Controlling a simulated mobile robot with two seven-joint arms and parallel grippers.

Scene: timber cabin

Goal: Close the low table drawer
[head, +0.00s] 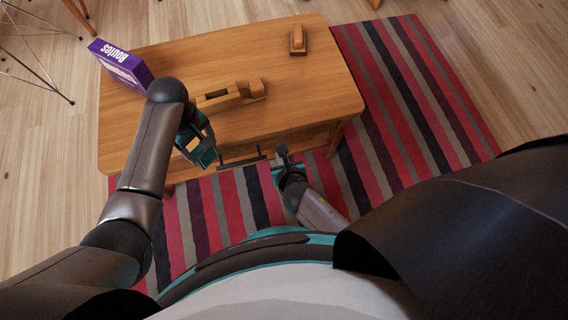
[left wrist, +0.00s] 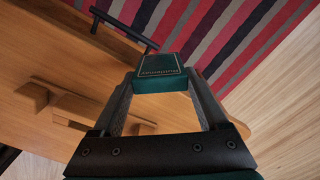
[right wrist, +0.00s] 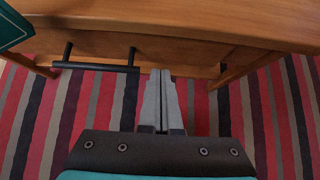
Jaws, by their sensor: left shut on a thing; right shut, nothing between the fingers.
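The low wooden table (head: 310,85) stands in front of me. Its drawer front (right wrist: 190,50) sits under the top, with a dark bar handle (head: 242,160); the handle also shows in the right wrist view (right wrist: 97,66) and left wrist view (left wrist: 122,30). How far the drawer stands out is hard to tell. My left gripper (head: 205,152) is shut on a small teal book (left wrist: 160,80), held by the table's front edge, left of the handle. My right gripper (right wrist: 160,75) is shut and empty, just right of the handle's right end; I cannot tell whether it touches the drawer front.
On the tabletop are a purple box (head: 121,65) at the left back, a wooden holder (head: 230,96) near the middle and a small wooden block (head: 298,41) at the back. A striped rug (head: 405,95) lies under the table. Thin metal legs (head: 45,75) stand at the left.

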